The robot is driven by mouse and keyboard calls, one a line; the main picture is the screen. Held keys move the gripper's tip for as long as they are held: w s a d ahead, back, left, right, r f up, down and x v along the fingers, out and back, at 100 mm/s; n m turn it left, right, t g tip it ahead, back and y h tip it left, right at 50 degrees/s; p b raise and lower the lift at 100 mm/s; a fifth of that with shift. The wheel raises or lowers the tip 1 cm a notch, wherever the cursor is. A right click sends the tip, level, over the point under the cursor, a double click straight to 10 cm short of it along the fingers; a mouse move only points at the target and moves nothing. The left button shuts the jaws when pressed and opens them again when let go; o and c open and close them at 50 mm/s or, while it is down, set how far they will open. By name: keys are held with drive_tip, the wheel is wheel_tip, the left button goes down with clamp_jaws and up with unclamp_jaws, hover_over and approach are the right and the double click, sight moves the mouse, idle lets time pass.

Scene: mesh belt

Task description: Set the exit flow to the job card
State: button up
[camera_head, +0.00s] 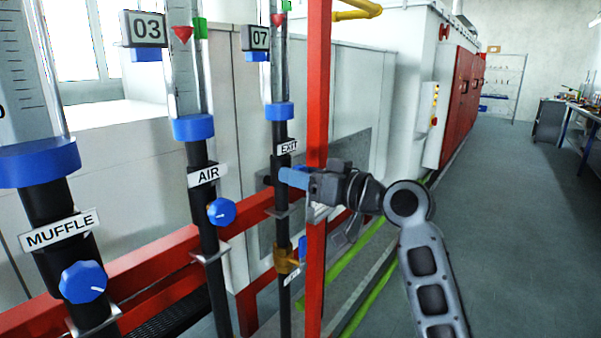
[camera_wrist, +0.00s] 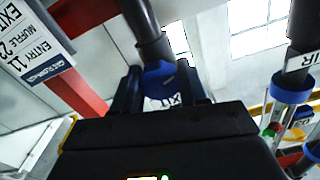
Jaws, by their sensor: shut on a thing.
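The exit flowmeter stands behind a red post, with a dark pipe, a blue collar (camera_head: 279,111) and an EXIT label (camera_head: 288,147). Its clear tube shows a red pointer (camera_head: 278,19) and a green marker (camera_head: 286,5) above it, partly cut off by the top edge. My gripper (camera_head: 284,175) reaches past the post to the pipe just below the label. In the wrist view my gripper (camera_wrist: 161,80) is shut on the blue exit knob (camera_wrist: 159,72), which sits between its two fingers. The head view hides the knob. The job card (camera_wrist: 38,45) shows tilted, with lines for EXIT, MUFFLE and ENTRY.
The red post (camera_head: 317,120) stands close beside my gripper. The AIR knob (camera_head: 222,211) and MUFFLE knob (camera_head: 83,281) are to the left. A brass valve (camera_head: 286,261) sits below my gripper. The floor (camera_head: 500,210) at right is clear.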

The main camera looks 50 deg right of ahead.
drive_tip(key=shift+r, duration=0.1)
idle(0.3)
drive_tip(key=o, duration=1.1)
drive_tip(key=shift+c, duration=0.2)
drive_tip(key=s+b, duration=0.2)
drive_tip(key=s, duration=0.5)
drive_tip(key=shift+s+d, duration=0.15)
drive_tip(key=shift+s, duration=0.25)
drive_tip(key=shift+m, duration=0.3)
